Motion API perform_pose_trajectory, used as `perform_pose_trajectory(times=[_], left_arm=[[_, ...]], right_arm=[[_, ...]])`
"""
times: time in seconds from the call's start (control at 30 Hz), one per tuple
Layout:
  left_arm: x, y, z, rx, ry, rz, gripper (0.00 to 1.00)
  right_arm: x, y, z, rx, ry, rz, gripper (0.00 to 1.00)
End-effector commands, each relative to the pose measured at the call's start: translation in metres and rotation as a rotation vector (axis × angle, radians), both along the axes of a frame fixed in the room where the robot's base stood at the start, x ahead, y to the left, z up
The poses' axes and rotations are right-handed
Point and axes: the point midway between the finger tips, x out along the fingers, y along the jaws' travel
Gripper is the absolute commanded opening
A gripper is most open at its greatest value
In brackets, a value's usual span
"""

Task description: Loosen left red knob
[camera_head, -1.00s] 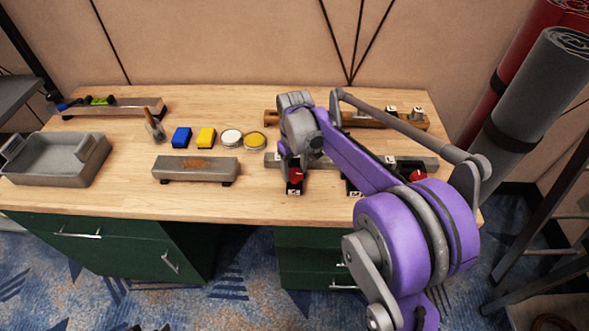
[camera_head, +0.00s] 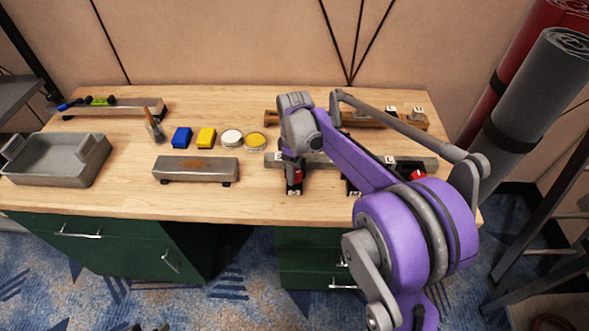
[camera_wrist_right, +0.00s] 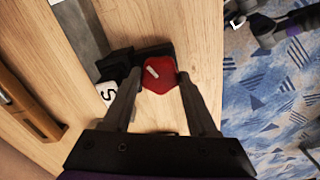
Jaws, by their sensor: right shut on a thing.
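The left red knob (camera_head: 298,175) shows partly behind my right gripper in the head view, at the left end of a grey bar fixture (camera_head: 320,162) near the bench's front edge. In the right wrist view the same red knob (camera_wrist_right: 158,75) sits between the two fingertips of my right gripper (camera_wrist_right: 158,80), which is shut on it. A second red knob (camera_head: 416,175) is at the fixture's right end, partly hidden by my right arm. My left gripper is not in view.
A grey tray (camera_head: 60,182) stands at the bench's left. The front edge of the wooden bench (camera_head: 130,200) is clear.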

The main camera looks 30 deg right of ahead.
Motion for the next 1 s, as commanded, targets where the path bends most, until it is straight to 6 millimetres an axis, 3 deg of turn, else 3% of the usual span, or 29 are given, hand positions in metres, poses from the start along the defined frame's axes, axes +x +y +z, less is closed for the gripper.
perform_pose_trajectory(times=[1.0], left_arm=[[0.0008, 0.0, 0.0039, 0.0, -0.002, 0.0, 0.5]], right_arm=[[0.0003, -0.0002, 0.0003, -0.001, -0.001, 0.923, 0.03]])
